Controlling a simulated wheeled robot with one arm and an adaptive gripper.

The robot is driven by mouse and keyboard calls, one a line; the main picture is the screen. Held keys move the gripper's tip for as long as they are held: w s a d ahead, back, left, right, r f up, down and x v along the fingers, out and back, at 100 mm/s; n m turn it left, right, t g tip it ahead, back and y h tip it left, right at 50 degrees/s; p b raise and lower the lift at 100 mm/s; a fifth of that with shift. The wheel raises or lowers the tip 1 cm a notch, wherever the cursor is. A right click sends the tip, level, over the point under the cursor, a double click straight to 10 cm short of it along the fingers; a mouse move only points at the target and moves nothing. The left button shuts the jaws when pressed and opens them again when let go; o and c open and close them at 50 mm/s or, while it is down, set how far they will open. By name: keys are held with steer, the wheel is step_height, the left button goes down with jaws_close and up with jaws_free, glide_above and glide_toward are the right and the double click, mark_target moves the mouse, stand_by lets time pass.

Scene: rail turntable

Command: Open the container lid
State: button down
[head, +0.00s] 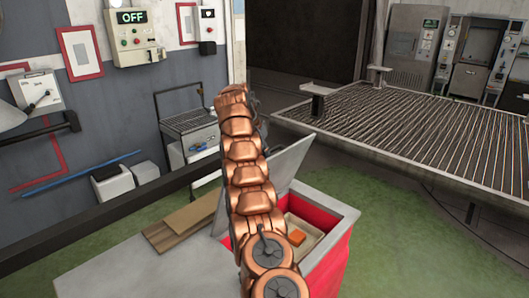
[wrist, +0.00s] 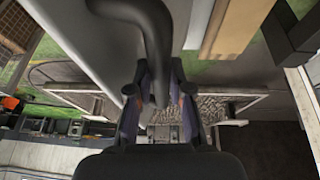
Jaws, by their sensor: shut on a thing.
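The container (head: 334,264) is a red box with a grey rim, at the lower middle of the head view. Its grey lid (head: 291,160) stands raised and tilted, partly hidden by my copper arm. Inside the open container an orange block (head: 297,237) lies in a pale tray. In the wrist view my gripper (wrist: 158,92) is shut on a dark curved handle (wrist: 153,30), with one finger on each side of it. The pale lid surface (wrist: 95,55) runs beside the handle. The gripper is hidden behind my arm in the head view.
A grey worktop (head: 125,272) adjoins the container on the left, with brown boards (head: 180,222) on it. A wheeled metal cart (head: 190,125) stands behind. A large slatted table (head: 420,135) fills the right back. Green floor lies between.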

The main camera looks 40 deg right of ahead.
steer(key=shift+w+a+f, duration=0.1)
steer(key=shift+a+f, duration=0.15)
steer(key=shift+f, duration=0.05)
steer(key=c, duration=1.3)
jaws_free()
steer(key=shift+w, duration=0.15)
steer(key=shift+o, duration=1.2)
steer(key=shift+d+r, duration=0.15)
steer(key=shift+d, duration=0.05)
steer(key=shift+s+b, duration=0.25)
steer(key=shift+b, duration=0.05)
